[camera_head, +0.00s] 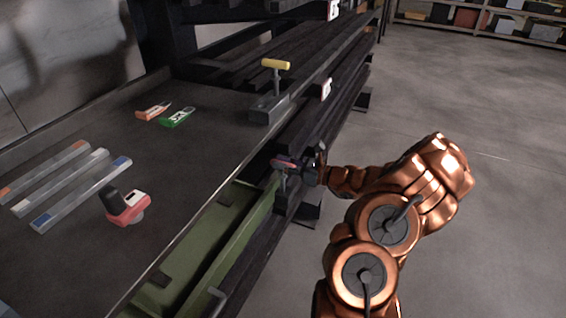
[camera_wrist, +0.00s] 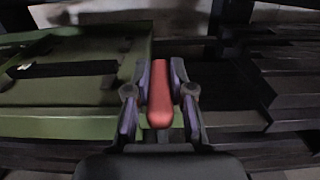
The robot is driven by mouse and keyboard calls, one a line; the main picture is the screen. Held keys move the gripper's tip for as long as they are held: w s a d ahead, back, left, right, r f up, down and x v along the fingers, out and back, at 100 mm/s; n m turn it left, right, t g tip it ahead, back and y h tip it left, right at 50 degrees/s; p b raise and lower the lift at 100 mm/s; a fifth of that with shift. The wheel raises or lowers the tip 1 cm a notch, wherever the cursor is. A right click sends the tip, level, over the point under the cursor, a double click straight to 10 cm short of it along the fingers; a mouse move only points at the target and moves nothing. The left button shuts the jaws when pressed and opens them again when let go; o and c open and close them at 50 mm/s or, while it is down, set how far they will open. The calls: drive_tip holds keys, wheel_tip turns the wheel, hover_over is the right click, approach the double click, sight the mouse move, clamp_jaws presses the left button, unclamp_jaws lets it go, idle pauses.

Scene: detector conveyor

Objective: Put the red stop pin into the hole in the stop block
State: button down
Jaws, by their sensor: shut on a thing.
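My gripper (camera_head: 296,166) is beside the right edge of the dark table, at the end of my copper arm. It is shut on the red stop pin (camera_head: 281,162). In the wrist view, the pin's rounded red handle (camera_wrist: 159,98) lies lengthwise between my two fingers (camera_wrist: 160,78). In the head view a thin shaft hangs below the handle, roughly upright. A dark block (camera_head: 290,204) is under the gripper, likely the stop block. Its hole is not visible, and I cannot tell whether the pin's tip is inside or above it.
A yellow T-handled pin (camera_head: 275,64) stands in another dark block (camera_head: 268,108) behind. Green metalwork (camera_head: 228,232) runs under the table edge. Floor to the right is clear.

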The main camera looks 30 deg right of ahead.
drive_tip(key=shift+f, duration=0.6)
drive_tip(key=c, duration=0.9)
unclamp_jaws()
drive_tip(key=shift+s+d, duration=0.1)
drive_tip(key=v, duration=1.1)
drive_tip(key=shift+s+d, duration=0.25)
drive_tip(key=shift+s, duration=0.1)
